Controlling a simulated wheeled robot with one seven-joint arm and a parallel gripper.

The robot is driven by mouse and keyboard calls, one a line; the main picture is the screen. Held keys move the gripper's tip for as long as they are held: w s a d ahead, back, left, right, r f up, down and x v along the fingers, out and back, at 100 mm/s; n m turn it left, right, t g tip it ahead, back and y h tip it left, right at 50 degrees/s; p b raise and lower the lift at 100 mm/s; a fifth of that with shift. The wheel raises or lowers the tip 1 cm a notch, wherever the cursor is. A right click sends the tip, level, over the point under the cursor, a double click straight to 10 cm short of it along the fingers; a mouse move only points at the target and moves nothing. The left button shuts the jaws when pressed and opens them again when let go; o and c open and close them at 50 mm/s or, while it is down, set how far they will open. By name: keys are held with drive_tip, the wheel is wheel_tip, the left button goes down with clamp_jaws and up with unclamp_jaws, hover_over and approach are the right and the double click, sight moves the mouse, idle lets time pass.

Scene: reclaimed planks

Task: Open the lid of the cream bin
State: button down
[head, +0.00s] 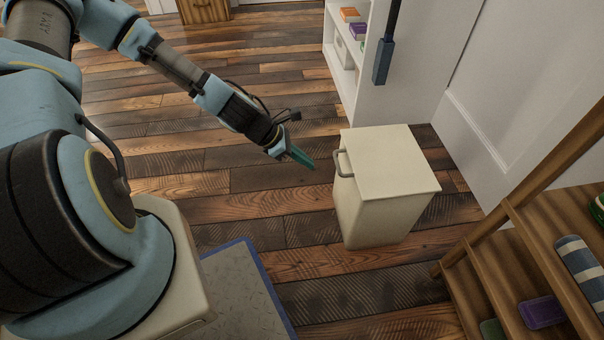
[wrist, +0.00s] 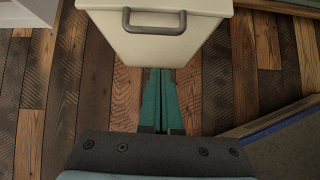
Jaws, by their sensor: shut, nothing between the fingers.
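The cream bin (head: 368,212) stands upright on the plank floor, right of centre in the head view. Its flat lid (head: 390,160) lies level on top and is closed. A grey handle (head: 342,163) sits at the lid's left edge. In the wrist view the bin (wrist: 158,48) is at the top, with the handle (wrist: 154,27) across its near face. My gripper (head: 308,163) is shut and empty, left of the handle and apart from it in the head view. Its teal fingers (wrist: 160,78) lie together in the wrist view, their tips at the bin's lower edge.
A white shelf unit (head: 366,95) stands behind the bin, with a white wall panel to the right. A wooden rack (head: 500,260) with several items is at the lower right. A blue-edged grey mat (head: 240,285) lies in front. Floor left of the bin is clear.

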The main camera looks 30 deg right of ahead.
drive_tip(key=b+x, duration=0.3)
drive_tip(key=x, duration=0.8)
drive_tip(key=shift+w+d+r, duration=0.1)
drive_tip(key=shift+d+r, duration=0.05)
drive_tip(key=shift+r, duration=2.05)
drive_tip(key=shift+r, duration=0.1)
